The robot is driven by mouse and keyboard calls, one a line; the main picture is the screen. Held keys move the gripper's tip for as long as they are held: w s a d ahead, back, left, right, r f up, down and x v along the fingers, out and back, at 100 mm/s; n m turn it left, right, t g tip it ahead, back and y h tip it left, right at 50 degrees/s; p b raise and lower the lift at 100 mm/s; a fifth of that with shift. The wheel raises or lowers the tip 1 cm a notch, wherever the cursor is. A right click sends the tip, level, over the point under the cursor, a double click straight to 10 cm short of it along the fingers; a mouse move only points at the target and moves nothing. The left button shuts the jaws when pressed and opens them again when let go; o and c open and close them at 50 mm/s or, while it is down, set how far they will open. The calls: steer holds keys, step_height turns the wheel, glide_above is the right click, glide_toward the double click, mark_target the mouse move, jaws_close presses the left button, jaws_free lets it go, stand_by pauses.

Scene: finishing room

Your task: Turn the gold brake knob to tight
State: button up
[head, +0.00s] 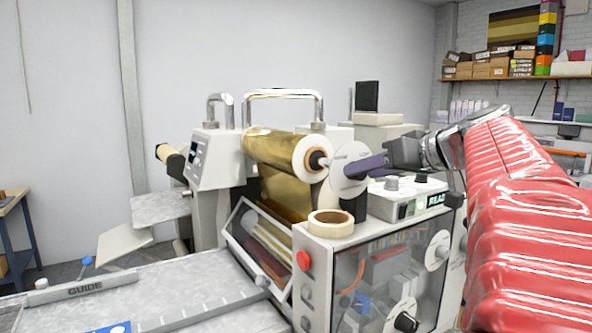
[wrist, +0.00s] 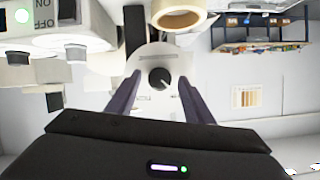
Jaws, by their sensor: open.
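The gold brake knob (wrist: 160,78) is a small black round knob on a white disc (wrist: 152,60), seen in the wrist view. A light pointer mark on it points to the lower right in that picture; the disc's lettering is too small to read. My gripper (wrist: 161,80) is open, with a dark purple finger on each side of the knob and a visible gap to it. In the head view the white disc (head: 349,171) stands beside the gold foil roll (head: 277,148). My gripper (head: 366,167) reaches it from the right and hides the knob.
A tape roll (head: 331,224) sits on the machine's front housing (head: 312,243), below the disc. A control box (head: 405,204) with knobs and a lit display stands close below my gripper. Another black knob (head: 405,322) is on the clear front panel. A metal handle (head: 284,95) arches above the foil roll.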

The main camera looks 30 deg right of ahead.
steer(key=shift+w+f, duration=0.15)
steer(key=shift+w, duration=0.2)
steer(key=shift+c, duration=0.2)
steer(key=c, duration=1)
